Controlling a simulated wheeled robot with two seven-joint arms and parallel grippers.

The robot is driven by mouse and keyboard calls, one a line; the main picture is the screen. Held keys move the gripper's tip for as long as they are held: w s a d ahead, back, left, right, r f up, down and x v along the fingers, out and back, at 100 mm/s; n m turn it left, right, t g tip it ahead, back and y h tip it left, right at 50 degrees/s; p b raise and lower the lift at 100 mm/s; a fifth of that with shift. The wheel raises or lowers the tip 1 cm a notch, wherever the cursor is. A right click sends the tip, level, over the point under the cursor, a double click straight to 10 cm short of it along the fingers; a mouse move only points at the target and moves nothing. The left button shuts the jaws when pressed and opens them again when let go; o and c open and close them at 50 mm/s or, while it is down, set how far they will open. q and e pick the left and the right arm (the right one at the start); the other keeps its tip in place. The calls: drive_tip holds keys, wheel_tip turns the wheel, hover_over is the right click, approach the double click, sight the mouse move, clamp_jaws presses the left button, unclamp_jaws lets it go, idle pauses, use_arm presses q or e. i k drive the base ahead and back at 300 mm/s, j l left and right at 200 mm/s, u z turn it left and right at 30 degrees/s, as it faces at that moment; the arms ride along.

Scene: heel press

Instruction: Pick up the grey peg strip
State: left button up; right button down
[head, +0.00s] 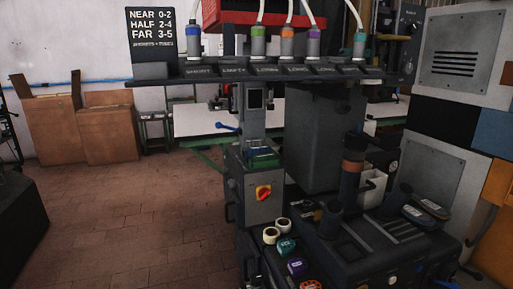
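I cannot make out the grey peg strip for certain. Narrow grey bars (354,236) lie on the dark bed of the press (375,258) at the lower right, but they are too small to tell whether one of them is a peg strip. Neither of my grippers can be made out in the head view.
A dark shelf (290,73) with several colour-banded bottles crosses above the press. Several small rolls, including a purple one (297,267), sit along the front left edge. Open brick floor (150,225) lies left.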

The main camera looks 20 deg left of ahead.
sight(252, 142)
drive_tip(key=i+j+z, duration=0.2)
drive_tip(key=j+z, duration=0.2)
drive_tip(key=j, duration=0.65)
drive_tip(key=j+z, duration=0.35)
drive_tip(key=j, duration=0.7)
